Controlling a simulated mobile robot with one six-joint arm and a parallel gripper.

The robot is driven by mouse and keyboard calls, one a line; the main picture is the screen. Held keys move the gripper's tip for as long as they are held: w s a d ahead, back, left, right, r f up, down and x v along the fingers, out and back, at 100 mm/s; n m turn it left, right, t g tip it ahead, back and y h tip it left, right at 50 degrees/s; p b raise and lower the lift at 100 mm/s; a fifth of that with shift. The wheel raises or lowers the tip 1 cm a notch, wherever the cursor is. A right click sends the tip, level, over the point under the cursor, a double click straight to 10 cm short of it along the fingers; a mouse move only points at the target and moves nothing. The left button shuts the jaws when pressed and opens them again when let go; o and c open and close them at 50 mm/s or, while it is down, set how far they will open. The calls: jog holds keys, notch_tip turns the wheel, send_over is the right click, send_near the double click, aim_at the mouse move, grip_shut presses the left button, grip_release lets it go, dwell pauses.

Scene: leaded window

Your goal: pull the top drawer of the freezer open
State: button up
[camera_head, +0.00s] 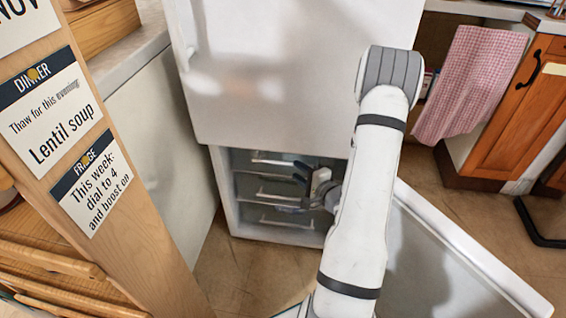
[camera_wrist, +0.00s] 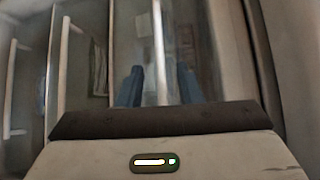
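The white freezer compartment (camera_head: 226,190) stands open low in the head view, with several clear drawers stacked inside. The top drawer's pale handle (camera_head: 270,161) is partly hidden by my gripper (camera_head: 301,172), which is at the drawer fronts. In the wrist view, turned sideways, the top drawer's handle bar (camera_wrist: 158,45) runs between the two blue fingers of my gripper (camera_wrist: 160,84). A gap shows between the bar and each finger, so the gripper looks open. How deep the bar sits between the fingers I cannot tell. The top drawer looks pushed in.
The open freezer door (camera_head: 455,245) stands to the right of my arm. The closed upper fridge door (camera_head: 290,80) is above. Lower drawer handles (camera_head: 278,196) show beneath. A wooden board with notes (camera_head: 100,150) is at the left. Bare floor (camera_head: 240,270) lies in front.

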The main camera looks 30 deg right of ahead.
aim_at(286, 164)
jog(key=b+x, duration=0.1)
jog(key=x, duration=0.5)
jog(key=shift+w+a+b, duration=0.25)
jog(key=shift+w+b, duration=0.05)
jog(key=shift+b, duration=0.05)
grip_shut()
